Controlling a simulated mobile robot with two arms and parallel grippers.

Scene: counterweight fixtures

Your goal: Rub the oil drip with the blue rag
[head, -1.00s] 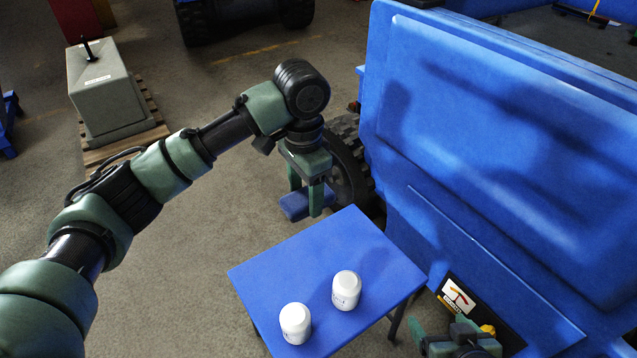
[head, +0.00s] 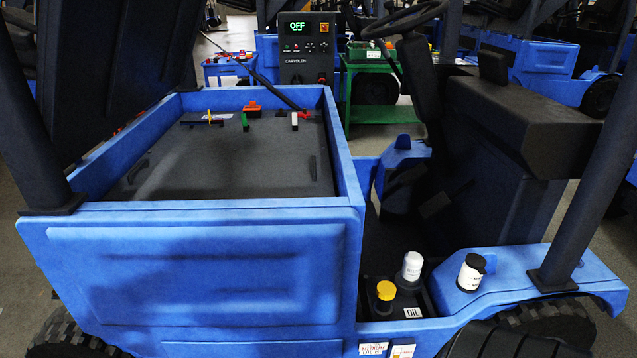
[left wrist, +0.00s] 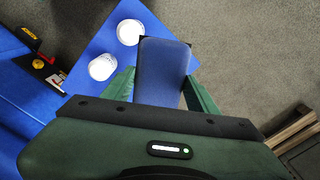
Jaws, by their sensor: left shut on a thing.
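My left gripper (left wrist: 160,82) shows in the left wrist view, with its green fingers on either side of a flat blue rag (left wrist: 164,68). It is shut on the rag and holds it out in front of the palm, above the floor beside a blue table. The head view shows neither gripper and no rag. I cannot make out an oil drip in either view. In the head view, a dark tray (head: 408,302) labelled OIL holds a white bottle (head: 412,268) and a yellow-capped container (head: 386,292).
A black-capped white bottle (head: 471,272) stands on the blue vehicle's ledge (head: 520,270). The blue side panel (head: 200,270) fills the lower left. In the left wrist view, two white containers (left wrist: 103,67) (left wrist: 130,32) stand on the blue table (left wrist: 100,38). A wooden pallet (left wrist: 292,128) lies at the right.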

